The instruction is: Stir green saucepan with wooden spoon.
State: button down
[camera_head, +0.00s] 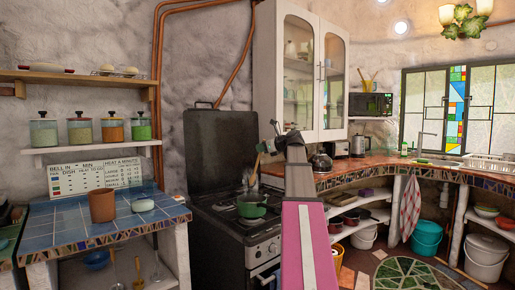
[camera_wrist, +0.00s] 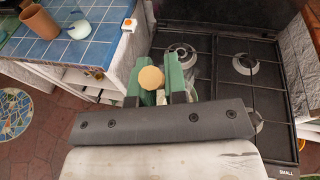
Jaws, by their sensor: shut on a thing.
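The green saucepan (camera_head: 252,207) stands on the front of the stove in the head view. My gripper (camera_head: 264,147) is above the saucepan and toward the back, partly hidden by my arm. In the wrist view my gripper (camera_wrist: 153,88) is shut on the wooden spoon (camera_wrist: 150,78), whose round tan end faces the camera. In the head view a thin strip of the spoon (camera_head: 256,165) hangs below the gripper toward the saucepan. Green shows around the fingers in the wrist view. The spoon's lower end is hidden, so I cannot tell whether it is inside the saucepan.
The black stove (camera_head: 227,222) has bare burners (camera_wrist: 243,64) beside the saucepan. Left of it is a blue tiled counter (camera_head: 70,222) with a terracotta cup (camera_head: 102,206) and a small pale bowl (camera_head: 143,205). The raised stove lid (camera_head: 215,145) stands behind. A kettle (camera_head: 321,162) is on the right counter.

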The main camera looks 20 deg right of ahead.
jog(key=shift+w+f, duration=0.1)
notch_tip(320, 180, down, 12)
dwell(1.5)
dwell(0.5)
